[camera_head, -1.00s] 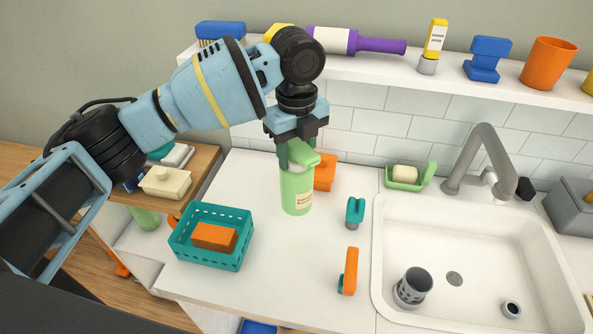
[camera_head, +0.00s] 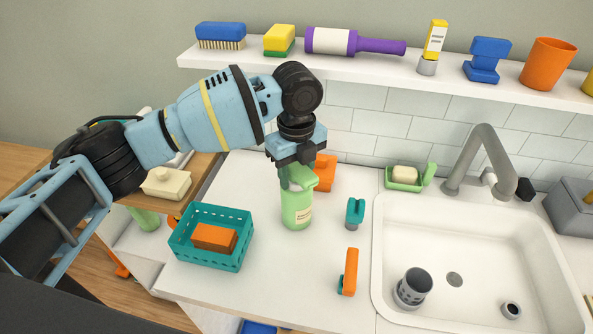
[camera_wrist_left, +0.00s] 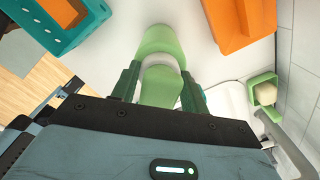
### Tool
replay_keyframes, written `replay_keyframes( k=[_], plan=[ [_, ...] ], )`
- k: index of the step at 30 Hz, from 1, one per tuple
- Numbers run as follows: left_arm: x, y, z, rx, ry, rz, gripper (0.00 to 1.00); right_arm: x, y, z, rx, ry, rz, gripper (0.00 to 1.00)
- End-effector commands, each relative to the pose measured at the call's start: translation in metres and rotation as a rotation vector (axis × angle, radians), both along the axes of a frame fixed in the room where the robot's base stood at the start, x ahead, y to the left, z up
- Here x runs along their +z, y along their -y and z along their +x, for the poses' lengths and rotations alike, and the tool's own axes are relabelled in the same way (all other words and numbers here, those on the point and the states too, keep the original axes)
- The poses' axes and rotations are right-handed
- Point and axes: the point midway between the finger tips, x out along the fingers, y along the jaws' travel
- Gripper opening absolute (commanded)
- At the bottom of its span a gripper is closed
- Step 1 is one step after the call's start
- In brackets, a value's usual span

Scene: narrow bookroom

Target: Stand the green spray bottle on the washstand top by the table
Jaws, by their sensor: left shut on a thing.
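The green spray bottle (camera_head: 297,209) is upright, its base at the white washstand top (camera_head: 290,270); I cannot tell whether it touches. My left gripper (camera_head: 296,175) comes from above and is shut on the bottle's upper part, hiding some of its head. In the left wrist view the bottle (camera_wrist_left: 160,45) shows between the two dark green fingers of the left gripper (camera_wrist_left: 158,85). The wooden table (camera_head: 200,165) is at the left, beyond the washstand's edge. My right gripper is not in view.
A teal basket (camera_head: 211,262) with an orange block stands left of the bottle. An orange object (camera_head: 325,172) is close behind it. A teal item (camera_head: 354,213) and an orange item (camera_head: 350,272) stand right, before the sink (camera_head: 470,225). A shelf (camera_head: 380,72) hangs above.

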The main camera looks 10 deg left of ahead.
Motion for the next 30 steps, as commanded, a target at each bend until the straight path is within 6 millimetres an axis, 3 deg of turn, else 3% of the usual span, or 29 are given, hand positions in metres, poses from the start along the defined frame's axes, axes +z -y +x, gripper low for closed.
replay_keyframes(
  k=[2, 3, 8, 20, 30],
  plan=[
    [-0.001, 0.000, 0.000, 0.000, 0.001, -0.001, 0.00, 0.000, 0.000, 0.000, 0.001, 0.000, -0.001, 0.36],
    [-0.003, 0.000, 0.000, 0.000, -0.001, -0.001, 0.46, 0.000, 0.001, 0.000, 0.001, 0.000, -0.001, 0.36],
    [-0.002, 0.000, 0.000, 0.000, 0.000, 0.000, 0.66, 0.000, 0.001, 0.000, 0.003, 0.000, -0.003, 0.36],
    [0.005, 0.000, 0.000, 0.000, 0.001, 0.000, 0.66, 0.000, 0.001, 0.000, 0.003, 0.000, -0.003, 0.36],
    [0.066, 0.001, 0.000, 0.000, 0.001, -0.001, 0.66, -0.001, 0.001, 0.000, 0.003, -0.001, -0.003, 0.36]
  ],
)
